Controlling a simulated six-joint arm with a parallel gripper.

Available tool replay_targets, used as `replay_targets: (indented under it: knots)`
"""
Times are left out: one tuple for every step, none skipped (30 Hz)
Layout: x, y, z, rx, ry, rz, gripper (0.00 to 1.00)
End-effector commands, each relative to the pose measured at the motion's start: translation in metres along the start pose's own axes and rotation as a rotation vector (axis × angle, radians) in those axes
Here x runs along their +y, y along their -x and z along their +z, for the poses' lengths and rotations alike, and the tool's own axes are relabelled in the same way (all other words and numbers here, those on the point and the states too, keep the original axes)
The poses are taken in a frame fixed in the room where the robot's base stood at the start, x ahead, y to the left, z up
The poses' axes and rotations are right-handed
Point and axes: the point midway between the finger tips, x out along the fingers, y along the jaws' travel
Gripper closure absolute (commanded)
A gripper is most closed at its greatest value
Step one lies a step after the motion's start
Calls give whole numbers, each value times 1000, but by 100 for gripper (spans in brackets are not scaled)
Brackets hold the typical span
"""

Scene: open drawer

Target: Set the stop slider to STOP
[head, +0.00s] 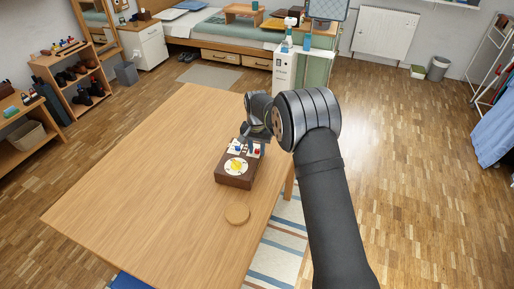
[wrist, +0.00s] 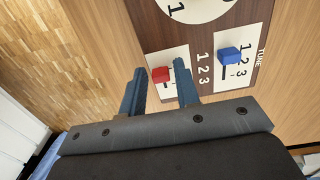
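A brown box (head: 234,180) with a white and yellow dial (head: 236,167) stands near the table's right edge. In the wrist view, its face has a red slider knob (wrist: 161,74) on a white plate (wrist: 168,58) and a blue slider knob (wrist: 230,55) on another plate marked TUNE. No STOP lettering can be read; my gripper covers part of the red knob's plate. My gripper (wrist: 158,72) is open, one finger on each side of the red knob, with gaps visible. In the head view my gripper (head: 247,138) is over the box's far end.
The table's left part is bare. A striped rug (head: 283,240) lies on the floor to the right, below the table edge.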

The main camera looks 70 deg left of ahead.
Motion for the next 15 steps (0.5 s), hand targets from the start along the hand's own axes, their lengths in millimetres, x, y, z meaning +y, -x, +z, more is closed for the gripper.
replay_targets:
  knots:
    - [0, 0, 0, 0, 0, 0, 61]
    - [0, 0, 0, 0, 0, 0, 60]
    - [0, 0, 0, 0, 0, 0, 60]
    - [0, 0, 0, 0, 0, 0, 60]
    - [0, 0, 0, 0, 0, 0, 60]
    - [0, 0, 0, 0, 0, 0, 60]
    - [0, 0, 0, 0, 0, 0, 60]
    - [0, 0, 0, 0, 0, 0, 60]
    - [0, 0, 0, 1, 0, 0, 60]
    - [0, 1, 0, 1, 0, 0, 60]
    - [0, 2, 0, 1, 0, 0, 60]
    - [0, 5, -1, 1, 0, 0, 60]
    - [0, 8, -1, 2, 0, -1, 60]
    - [0, 12, -1, 2, 0, -1, 60]
    - [0, 17, -1, 3, 0, -1, 60]
